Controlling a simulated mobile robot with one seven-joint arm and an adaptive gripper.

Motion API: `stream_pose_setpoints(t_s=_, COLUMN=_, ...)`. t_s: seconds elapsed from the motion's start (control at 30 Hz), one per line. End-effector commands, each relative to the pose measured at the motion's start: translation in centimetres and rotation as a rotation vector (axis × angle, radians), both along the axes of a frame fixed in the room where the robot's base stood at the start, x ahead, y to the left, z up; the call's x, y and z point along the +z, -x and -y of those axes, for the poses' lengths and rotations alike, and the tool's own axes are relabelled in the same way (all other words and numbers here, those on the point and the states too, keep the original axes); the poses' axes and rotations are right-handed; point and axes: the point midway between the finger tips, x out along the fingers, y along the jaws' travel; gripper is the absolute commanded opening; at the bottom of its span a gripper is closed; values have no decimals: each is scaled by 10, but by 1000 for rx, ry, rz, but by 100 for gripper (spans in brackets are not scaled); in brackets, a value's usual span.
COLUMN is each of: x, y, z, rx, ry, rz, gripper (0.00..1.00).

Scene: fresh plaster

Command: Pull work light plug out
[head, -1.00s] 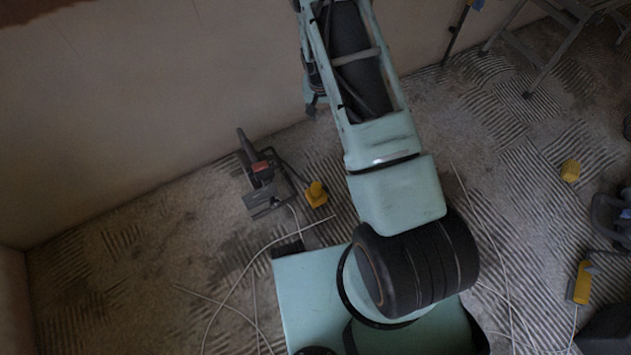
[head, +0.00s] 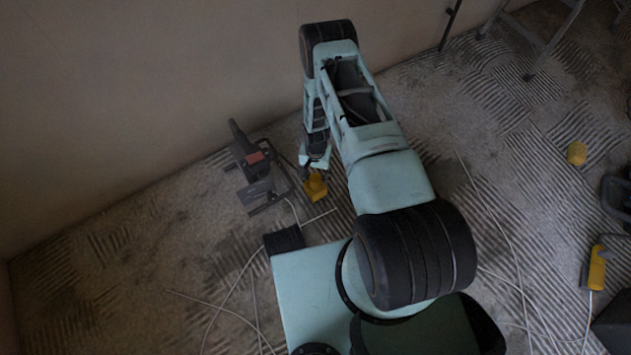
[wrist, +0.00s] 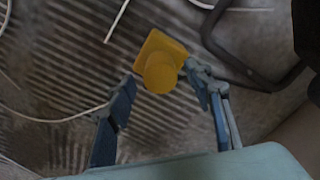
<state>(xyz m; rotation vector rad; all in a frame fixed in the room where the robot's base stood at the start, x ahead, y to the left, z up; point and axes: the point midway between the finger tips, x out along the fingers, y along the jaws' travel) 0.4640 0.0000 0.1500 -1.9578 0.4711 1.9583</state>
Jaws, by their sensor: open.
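A yellow plug-like piece (head: 316,187) lies on the ridged floor beside a dark device on a tube frame (head: 257,170), perhaps the work light. In the wrist view the yellow piece (wrist: 160,68) shows a square block with a round knob facing me. I cannot tell how it joins any socket or cable. My gripper (wrist: 160,76) is open, its blue fingers on either side of the yellow piece and not closed on it. In the head view my gripper (head: 316,166) hangs just above the piece, partly covering it.
White cables (head: 232,300) lie loose across the floor. A wall (head: 130,90) stands behind. At right are a yellow cylinder (head: 577,153), a yellow connector (head: 597,267) on a cable and metal legs (head: 545,45). A dark tube (wrist: 245,70) is close right of the fingers.

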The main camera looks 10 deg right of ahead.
Motion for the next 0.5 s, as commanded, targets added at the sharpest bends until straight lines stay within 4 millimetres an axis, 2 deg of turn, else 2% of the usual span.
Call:
stream_pose_setpoints(t_s=0.03, x=-12, y=1, z=0, rx=0, ry=0, rz=-1, gripper=47)
stream_pose_setpoints(t_s=0.2, x=-29, y=0, z=0, rx=1, ry=0, rz=0, gripper=47)
stream_pose_setpoints(t_s=0.5, x=-33, y=0, z=0, rx=1, ry=0, rz=0, gripper=47)
